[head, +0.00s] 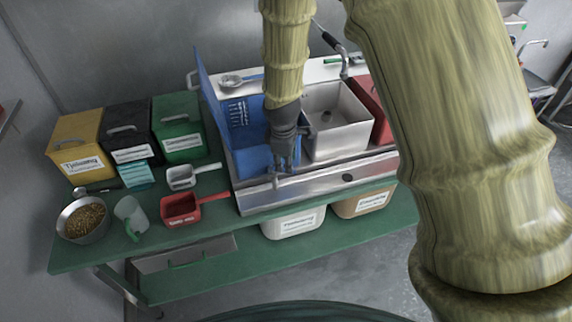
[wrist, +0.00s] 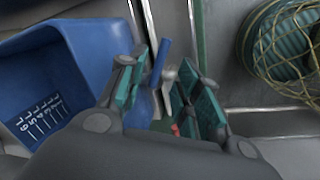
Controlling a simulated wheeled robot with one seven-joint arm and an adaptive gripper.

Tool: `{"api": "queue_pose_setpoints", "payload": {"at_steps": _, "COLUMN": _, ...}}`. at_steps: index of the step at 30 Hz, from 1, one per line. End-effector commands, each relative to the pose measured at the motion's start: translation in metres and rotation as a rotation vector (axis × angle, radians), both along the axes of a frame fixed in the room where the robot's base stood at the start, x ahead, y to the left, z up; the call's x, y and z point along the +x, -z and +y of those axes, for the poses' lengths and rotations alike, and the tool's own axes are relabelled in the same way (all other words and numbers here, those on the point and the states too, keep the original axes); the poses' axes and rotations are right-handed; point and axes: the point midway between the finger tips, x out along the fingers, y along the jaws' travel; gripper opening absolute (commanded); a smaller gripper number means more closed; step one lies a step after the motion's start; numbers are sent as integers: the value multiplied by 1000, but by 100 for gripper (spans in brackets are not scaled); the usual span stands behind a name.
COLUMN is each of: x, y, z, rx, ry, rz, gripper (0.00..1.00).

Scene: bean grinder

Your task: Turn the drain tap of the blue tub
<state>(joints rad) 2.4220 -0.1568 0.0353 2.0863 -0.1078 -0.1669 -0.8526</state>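The blue tub (head: 252,160) sits in the left part of the metal sink unit, with white number marks on its inside wall; it also fills the left of the wrist view (wrist: 85,55). My gripper (head: 283,166) points down at the tub's front right corner. In the wrist view, its two green-padded fingers (wrist: 165,88) are apart. A blue lever (wrist: 160,62), apparently the drain tap's handle, shows between them, with a grey metal piece beside it. I cannot tell whether a pad touches the lever. In the head view, my gripper largely hides the tap.
A steel basin (head: 335,122) and a red tub (head: 373,105) stand right of the blue tub. Yellow (head: 75,140), black and green bins stand left, with scoops and a bowl of beans (head: 84,219) before them.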

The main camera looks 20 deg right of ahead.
Motion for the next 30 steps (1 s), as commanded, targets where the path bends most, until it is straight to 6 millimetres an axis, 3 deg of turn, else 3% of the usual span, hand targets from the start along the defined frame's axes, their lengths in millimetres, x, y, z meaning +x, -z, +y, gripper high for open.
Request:
{"api": "queue_pose_setpoints", "payload": {"at_steps": 12, "x": 6, "y": 34, "z": -3, "rx": 0, "ry": 0, "rz": 0, "gripper": 34}}
{"api": "queue_pose_setpoints", "payload": {"at_steps": 25, "x": 7, "y": 40, "z": -4, "rx": 0, "ry": 0, "rz": 0, "gripper": 34}}
{"api": "queue_pose_setpoints", "payload": {"at_steps": 30, "x": 7, "y": 39, "z": -3, "rx": 0, "ry": 0, "rz": 0, "gripper": 4}}
